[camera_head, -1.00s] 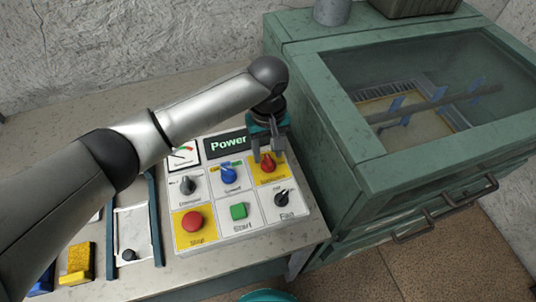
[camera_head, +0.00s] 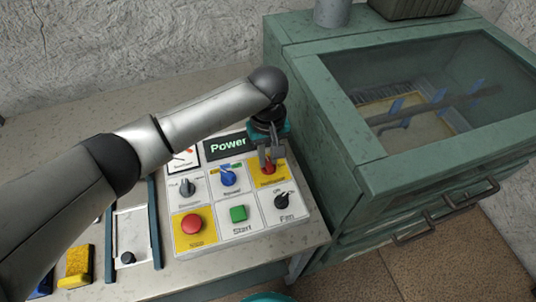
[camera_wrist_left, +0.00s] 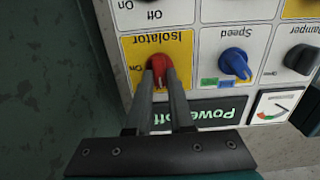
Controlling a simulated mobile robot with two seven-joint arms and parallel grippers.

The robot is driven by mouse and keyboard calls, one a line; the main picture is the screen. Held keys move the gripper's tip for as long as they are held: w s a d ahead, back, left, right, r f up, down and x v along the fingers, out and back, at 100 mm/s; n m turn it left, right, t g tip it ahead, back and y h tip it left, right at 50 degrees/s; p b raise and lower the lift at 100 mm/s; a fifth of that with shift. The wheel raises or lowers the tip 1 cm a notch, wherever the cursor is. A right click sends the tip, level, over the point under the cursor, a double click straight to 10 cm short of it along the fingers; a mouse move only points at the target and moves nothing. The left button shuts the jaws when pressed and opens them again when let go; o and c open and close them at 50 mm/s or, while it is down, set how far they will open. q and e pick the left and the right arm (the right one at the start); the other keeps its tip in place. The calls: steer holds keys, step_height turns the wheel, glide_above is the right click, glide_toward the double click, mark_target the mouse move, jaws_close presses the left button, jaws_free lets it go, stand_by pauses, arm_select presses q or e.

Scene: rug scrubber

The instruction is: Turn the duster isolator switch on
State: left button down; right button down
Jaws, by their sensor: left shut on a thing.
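The isolator switch is a red knob (camera_head: 268,167) on a yellow square labelled "Isolator", at the upper right of the control panel (camera_head: 218,240). In the left wrist view the red knob (camera_wrist_left: 160,66) sits between my fingertips, with "On" on the left of its square. My left gripper (camera_head: 268,163) comes down from above and is shut on the knob; it also shows in the left wrist view (camera_wrist_left: 160,76). The fingers hide part of the knob and its label. The display (camera_head: 226,145) reads "Power", with the rest partly covered. My right gripper is not seen.
Close around are a blue speed knob (camera_head: 228,177), a black fan knob (camera_head: 282,201), a green start button (camera_head: 238,213) and a red stop button (camera_head: 192,224). A green cabinet (camera_head: 350,140) stands just right of the panel.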

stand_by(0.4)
arm_select(q)
steer(key=shift+r+m+p, duration=0.15)
steer(key=shift+m+p, duration=0.15)
steer(key=shift+p, duration=0.35)
steer(key=m+p, duration=0.3)
steer(key=p, duration=0.2)
steer(key=shift+s+r, duration=0.1)
steer(key=shift+m+p, duration=0.4)
steer(key=shift+m, duration=0.1)
steer(key=m+p, duration=0.1)
steer(key=m, duration=0.1)
steer(key=shift+d+m, duration=0.1)
steer(key=shift+m, duration=0.3)
steer(key=m+p, duration=0.1)
steer(key=m, duration=0.2)
steer(key=shift+d+m+p, duration=0.1)
steer(key=shift+m+p, duration=0.2)
steer(key=shift+p, duration=0.05)
steer(key=m, duration=0.1)
steer(key=m+p, duration=0.1)
steer(key=m, duration=0.1)
steer(key=shift+f+m, duration=0.2)
steer(key=shift+m, duration=0.1)
steer(key=shift+d+m, duration=0.1)
steer(key=shift+m, duration=1.5)
